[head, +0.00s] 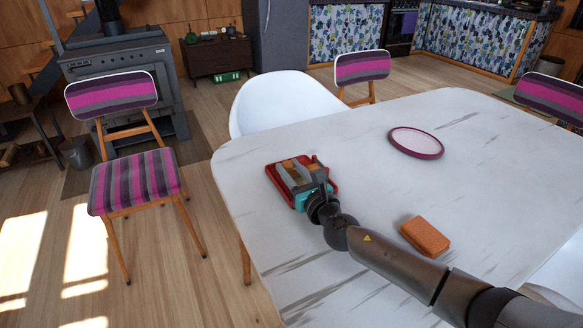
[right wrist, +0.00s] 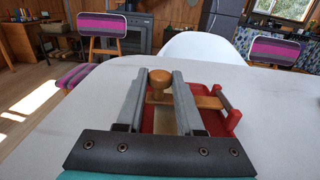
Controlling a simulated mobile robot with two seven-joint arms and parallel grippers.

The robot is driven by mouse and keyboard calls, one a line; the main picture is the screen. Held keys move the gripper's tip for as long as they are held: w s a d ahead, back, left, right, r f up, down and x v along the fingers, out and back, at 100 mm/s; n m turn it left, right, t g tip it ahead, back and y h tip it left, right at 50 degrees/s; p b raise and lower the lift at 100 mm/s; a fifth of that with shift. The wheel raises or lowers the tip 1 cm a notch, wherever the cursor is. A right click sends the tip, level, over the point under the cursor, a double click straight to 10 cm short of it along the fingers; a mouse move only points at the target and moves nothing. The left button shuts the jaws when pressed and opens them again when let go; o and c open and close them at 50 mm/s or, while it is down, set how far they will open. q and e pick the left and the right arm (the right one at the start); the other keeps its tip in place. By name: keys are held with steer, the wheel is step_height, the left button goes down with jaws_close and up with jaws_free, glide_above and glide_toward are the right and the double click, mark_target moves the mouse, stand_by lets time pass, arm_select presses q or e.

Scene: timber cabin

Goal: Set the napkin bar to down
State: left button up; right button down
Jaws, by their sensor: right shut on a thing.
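The napkin holder is a red tray (head: 273,176) on the near left part of the white table. It also shows in the right wrist view (right wrist: 233,121), with a red bracket at its right side. The wooden napkin bar (right wrist: 208,102) reaches from that bracket toward a round wooden knob (right wrist: 159,79). My right gripper (head: 295,168) is over the tray, its two grey fingers (right wrist: 159,77) shut on the knob end of the bar. The gripper hides much of the tray and bar, so I cannot tell how high the bar sits. My left gripper is not in view.
An orange-brown block (head: 425,235) lies on the white table (head: 345,130), right of my right forearm. A purple-rimmed round plate (head: 416,142) lies farther back. A white chair (head: 285,100) and striped chairs (head: 135,180) stand around the table. The table between tray and plate is clear.

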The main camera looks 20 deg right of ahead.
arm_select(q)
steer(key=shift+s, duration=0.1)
arm_select(e)
steer(key=shift+f, duration=0.1)
steer(key=c, duration=0.6)
jaws_free()
steer(key=shift+o, duration=0.2)
steer(key=shift+s, duration=0.1)
steer(key=shift+s, duration=0.25)
steer(key=s, duration=0.1)
steer(key=s+p, duration=0.1)
steer(key=s, duration=0.2)
steer(key=shift+s+d, duration=0.35)
steer(key=s, duration=0.5)
steer(key=s+d+p, duration=0.1)
steer(key=s, duration=0.2)
steer(key=shift+s, duration=0.15)
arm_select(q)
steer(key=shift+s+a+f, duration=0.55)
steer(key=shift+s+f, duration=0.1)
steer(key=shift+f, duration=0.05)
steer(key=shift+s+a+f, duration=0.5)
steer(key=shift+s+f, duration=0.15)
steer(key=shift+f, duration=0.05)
arm_select(e)
steer(key=shift+s+d, duration=0.15)
steer(key=shift+s, duration=0.6)
